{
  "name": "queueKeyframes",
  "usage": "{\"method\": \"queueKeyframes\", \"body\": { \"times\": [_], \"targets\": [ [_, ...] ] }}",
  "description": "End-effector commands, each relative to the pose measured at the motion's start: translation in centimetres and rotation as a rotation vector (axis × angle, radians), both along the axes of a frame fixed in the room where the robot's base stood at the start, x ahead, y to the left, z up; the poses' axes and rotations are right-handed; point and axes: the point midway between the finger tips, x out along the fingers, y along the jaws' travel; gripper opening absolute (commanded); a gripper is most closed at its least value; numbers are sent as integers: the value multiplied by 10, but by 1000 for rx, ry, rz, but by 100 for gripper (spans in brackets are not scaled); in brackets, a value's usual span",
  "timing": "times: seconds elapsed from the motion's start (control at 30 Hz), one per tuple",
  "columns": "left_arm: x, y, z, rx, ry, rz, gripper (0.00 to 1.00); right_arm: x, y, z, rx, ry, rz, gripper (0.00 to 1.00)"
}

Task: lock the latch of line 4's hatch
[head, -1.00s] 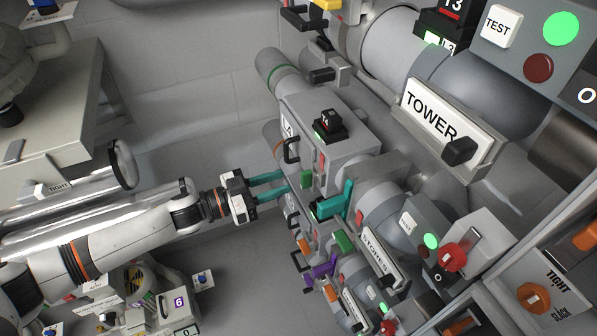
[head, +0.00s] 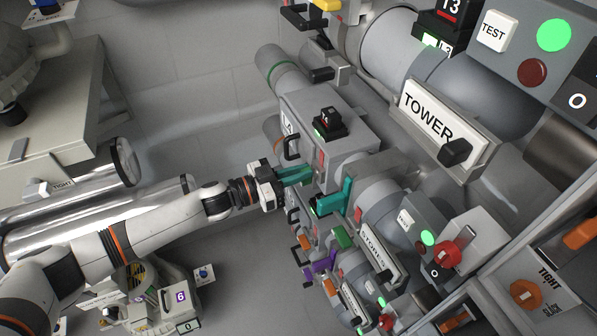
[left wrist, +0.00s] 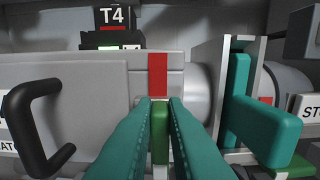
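Line 4's unit carries a black T4 sign (left wrist: 115,20) with a lit green strip below it; the sign also shows in the head view (head: 329,121). The hatch (left wrist: 100,85) has a black handle (left wrist: 35,120) at its left. The green latch (left wrist: 160,130) sits under a red stripe (left wrist: 158,75). My left gripper (left wrist: 159,100) has its teal fingers on both sides of the latch, apparently closed on it. In the head view, the left gripper (head: 308,174) reaches the unit and its fingers hide the latch. My right gripper is not in view.
A teal lever (left wrist: 262,130) stands close to the right of my fingers; it also shows in the head view (head: 334,198). A TOWER plate (head: 435,120) and a STORES plate (head: 377,255) lie to the right. Open floor lies left of the unit.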

Motion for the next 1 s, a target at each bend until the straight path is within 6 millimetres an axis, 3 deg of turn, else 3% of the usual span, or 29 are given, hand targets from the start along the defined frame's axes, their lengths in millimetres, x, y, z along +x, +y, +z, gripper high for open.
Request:
{"method": "queueKeyframes", "body": {
  "times": [0.47, 1.0],
  "targets": [
    [-2, -1, 0, 53, -106, 0, 0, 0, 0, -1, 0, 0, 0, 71],
    [-10, -5, -5, 275, -538, 1, 0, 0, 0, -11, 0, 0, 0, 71]
  ]
}}
